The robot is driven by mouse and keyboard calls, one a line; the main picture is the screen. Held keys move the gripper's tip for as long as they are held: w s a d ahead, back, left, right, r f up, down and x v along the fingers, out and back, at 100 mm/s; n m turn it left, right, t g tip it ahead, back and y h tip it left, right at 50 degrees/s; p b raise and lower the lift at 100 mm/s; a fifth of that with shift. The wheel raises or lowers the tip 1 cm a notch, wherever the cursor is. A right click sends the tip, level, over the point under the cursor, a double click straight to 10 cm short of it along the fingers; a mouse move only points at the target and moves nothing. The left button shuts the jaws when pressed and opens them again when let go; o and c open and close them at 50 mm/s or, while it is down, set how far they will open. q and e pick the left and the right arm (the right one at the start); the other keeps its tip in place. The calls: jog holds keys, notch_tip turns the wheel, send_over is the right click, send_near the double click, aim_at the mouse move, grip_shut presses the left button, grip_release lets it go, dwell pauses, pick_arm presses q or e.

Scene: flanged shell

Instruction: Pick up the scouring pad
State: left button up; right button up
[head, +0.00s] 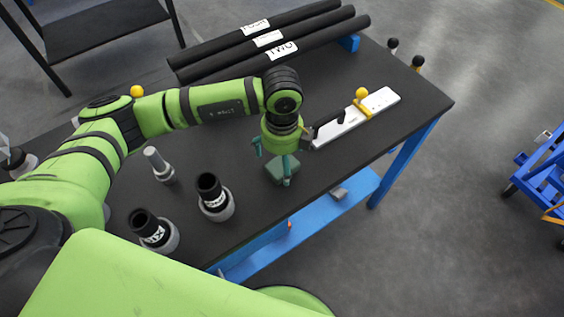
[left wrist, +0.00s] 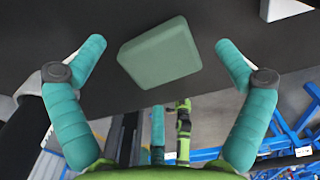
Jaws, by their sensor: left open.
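The scouring pad (head: 281,169) is a dull green block lying on the black tabletop near its front edge in the head view. In the left wrist view the pad (left wrist: 159,53) lies between my two teal fingers, a little beyond their tips, with bare tabletop around it. My left gripper (head: 275,165) points down over the pad, and one finger hides part of it. The left gripper (left wrist: 157,48) is open, with a gap between each finger and the pad in the wrist view. My right gripper is not seen clearly in either view.
The black table (head: 415,95) has a blue frame. A white plate with a yellow knob (head: 362,93) lies to the right of the gripper. Dark rollers (head: 265,40) lie along the back. Black-topped cylinders (head: 213,192) and a grey one (head: 158,163) stand on the left.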

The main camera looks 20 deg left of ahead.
pick_arm(q)
jog(key=shift+f, duration=1.1)
jog(key=c, duration=1.4)
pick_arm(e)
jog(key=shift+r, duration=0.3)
pick_arm(q)
jog(key=shift+r, duration=0.45)
jog(key=r+b, duration=0.1)
jog(key=d+r, duration=0.1)
jog(key=r, duration=0.1)
jog(key=shift+s+r+b, duration=0.1)
jog(key=shift+r+b, duration=0.2)
jog(key=shift+b, duration=0.1)
jog(key=s+d+r+b, duration=0.2)
jog(key=d+r, duration=0.4)
jog(key=d, duration=0.4)
jog(key=shift+s+d+r+b, duration=0.2)
jog(key=shift+s+r+b, duration=0.1)
jog(key=shift+s, duration=0.05)
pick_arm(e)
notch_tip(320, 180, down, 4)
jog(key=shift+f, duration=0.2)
